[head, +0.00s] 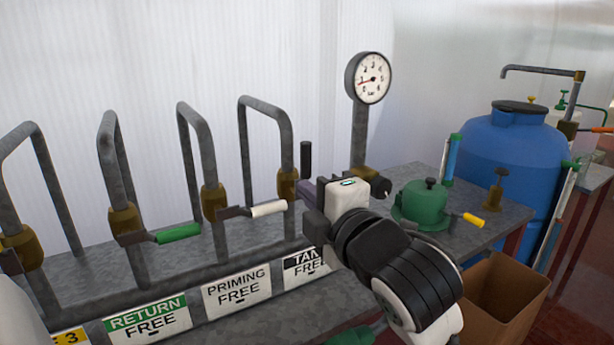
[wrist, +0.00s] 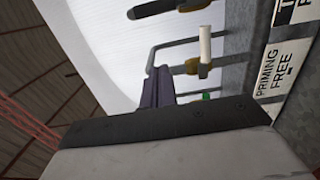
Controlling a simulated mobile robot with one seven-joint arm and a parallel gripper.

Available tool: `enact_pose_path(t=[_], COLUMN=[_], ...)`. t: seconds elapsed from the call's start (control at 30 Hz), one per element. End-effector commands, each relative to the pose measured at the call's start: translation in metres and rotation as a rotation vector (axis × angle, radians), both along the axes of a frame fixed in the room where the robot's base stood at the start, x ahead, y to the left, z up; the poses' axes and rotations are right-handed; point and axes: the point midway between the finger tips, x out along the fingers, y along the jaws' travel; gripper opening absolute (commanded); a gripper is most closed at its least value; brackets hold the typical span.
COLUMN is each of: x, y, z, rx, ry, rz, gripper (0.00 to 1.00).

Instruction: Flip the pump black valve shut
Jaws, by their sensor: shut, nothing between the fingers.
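The black valve handle (head: 306,159) stands upright beside the rightmost pipe of the row, above the sign that begins "TAN". Its brass body (head: 287,184) is partly hidden by my gripper. In the wrist view the black handle (wrist: 155,8) shows at the top edge, with its brass body (wrist: 196,5) to the right. My gripper (head: 309,192) is just below and right of the handle in the head view; I cannot tell whether it touches. In the wrist view its purple-grey fingers (wrist: 157,87) are together and empty, apart from the handle.
The white-handled valve (head: 268,208) and green-handled valve (head: 178,234) lie to the left, their handles sideways. A pressure gauge (head: 368,78) stands behind my gripper. A green pump (head: 425,203) with a yellow handle, a blue tank (head: 510,150) and a cardboard box (head: 503,295) are at the right.

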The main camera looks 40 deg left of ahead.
Motion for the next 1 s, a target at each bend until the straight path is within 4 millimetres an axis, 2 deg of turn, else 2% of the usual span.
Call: enact_pose_path(t=[0.5, 0.7, 1.0], x=[0.043, 0.071, 0.079], y=[0.089, 0.08, 0.078], z=[0.002, 0.001, 0.0], rx=[-0.001, -0.001, 0.0], ry=[0.004, 0.003, 0.0], rz=[0.001, -0.001, 0.001], gripper=[0.0, 0.0, 0.0])
